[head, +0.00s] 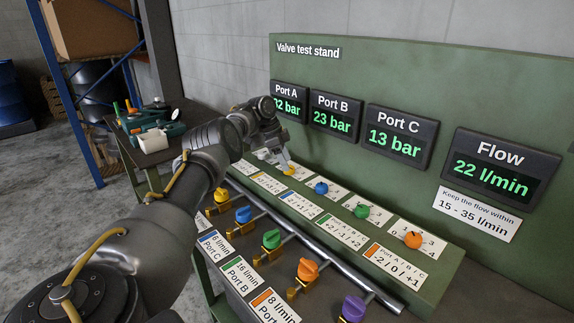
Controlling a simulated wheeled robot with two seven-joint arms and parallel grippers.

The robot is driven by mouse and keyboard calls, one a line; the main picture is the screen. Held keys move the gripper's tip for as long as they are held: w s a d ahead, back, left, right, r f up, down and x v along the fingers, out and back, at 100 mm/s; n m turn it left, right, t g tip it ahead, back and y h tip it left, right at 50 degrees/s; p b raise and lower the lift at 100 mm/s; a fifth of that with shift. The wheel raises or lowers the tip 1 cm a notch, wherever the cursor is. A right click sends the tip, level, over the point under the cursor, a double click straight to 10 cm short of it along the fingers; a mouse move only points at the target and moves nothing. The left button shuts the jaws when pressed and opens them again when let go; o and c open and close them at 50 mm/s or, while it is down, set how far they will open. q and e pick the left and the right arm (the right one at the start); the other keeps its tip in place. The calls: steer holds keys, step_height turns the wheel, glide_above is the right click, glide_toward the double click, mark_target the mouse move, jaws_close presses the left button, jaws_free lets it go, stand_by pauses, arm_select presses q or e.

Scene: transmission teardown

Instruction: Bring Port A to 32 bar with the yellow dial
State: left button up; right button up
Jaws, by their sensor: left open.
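The green valve test stand (512,84) fills the right half of the head view. Its Port A display (290,103) is partly covered by my left arm; the visible part reads "2 bar" with a cut digit before it that looks like a 3. The yellow dial (289,169) is on the sloped panel, at the left of the dial row. My left gripper (286,163) is open with its fingers right at the yellow dial; whether they touch it I cannot tell. My right gripper is out of view.
Port B (336,114) reads 23 bar, Port C (400,138) 13 bar, Flow (500,169) 22 l/min. A sign (478,213) says keep flow within 15 - 35 l/min. Blue (321,188), green (361,211) and orange (413,240) dials sit alongside. Several coloured valves line the front, below a metal rail.

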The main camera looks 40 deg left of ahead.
arm_select(q)
steer(key=v, duration=0.8)
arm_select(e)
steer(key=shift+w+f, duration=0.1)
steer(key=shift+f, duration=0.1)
arm_select(q)
steer(key=shift+r, duration=0.1)
